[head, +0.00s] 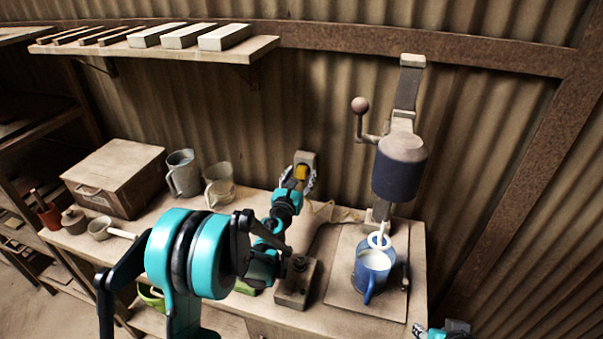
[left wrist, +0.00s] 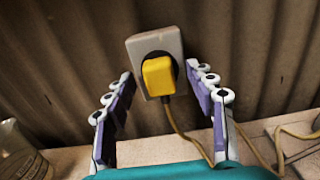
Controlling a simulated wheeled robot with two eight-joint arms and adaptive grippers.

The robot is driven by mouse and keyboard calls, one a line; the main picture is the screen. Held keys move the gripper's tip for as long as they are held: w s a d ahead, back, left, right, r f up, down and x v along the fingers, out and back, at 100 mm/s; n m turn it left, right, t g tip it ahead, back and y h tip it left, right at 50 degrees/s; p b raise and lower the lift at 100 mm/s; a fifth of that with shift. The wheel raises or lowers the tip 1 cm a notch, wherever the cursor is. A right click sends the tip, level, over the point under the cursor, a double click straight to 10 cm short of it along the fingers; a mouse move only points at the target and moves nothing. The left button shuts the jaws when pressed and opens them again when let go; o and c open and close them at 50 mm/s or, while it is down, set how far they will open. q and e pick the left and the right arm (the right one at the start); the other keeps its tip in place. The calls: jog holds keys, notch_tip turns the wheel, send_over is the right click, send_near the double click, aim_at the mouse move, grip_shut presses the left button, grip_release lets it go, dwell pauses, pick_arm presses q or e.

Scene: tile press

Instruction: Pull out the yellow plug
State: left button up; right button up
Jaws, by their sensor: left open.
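The yellow plug (left wrist: 158,76) sits in a pale wall socket (left wrist: 145,47) on the corrugated wall, with its cord hanging down to the right. In the head view the plug (head: 301,172) shows small at the far end of my left arm, in the socket (head: 304,158). My left gripper (head: 301,180) is open, with one finger to each side of the plug. In the left wrist view the fingers of this gripper (left wrist: 160,88) stand apart from the plug and do not touch it.
A press (head: 400,165) with a ball-ended lever stands right of the socket, with a blue jug (head: 368,278) at its foot. A shelf (head: 150,52) with pale blocks hangs above.

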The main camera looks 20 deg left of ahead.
pick_arm(q)
grip_shut()
jog(key=shift+s, duration=0.1)
jog(key=shift+s+a+b, duration=0.1)
jog(key=shift+s+b, duration=0.3)
jog(key=shift+s, duration=2.5)
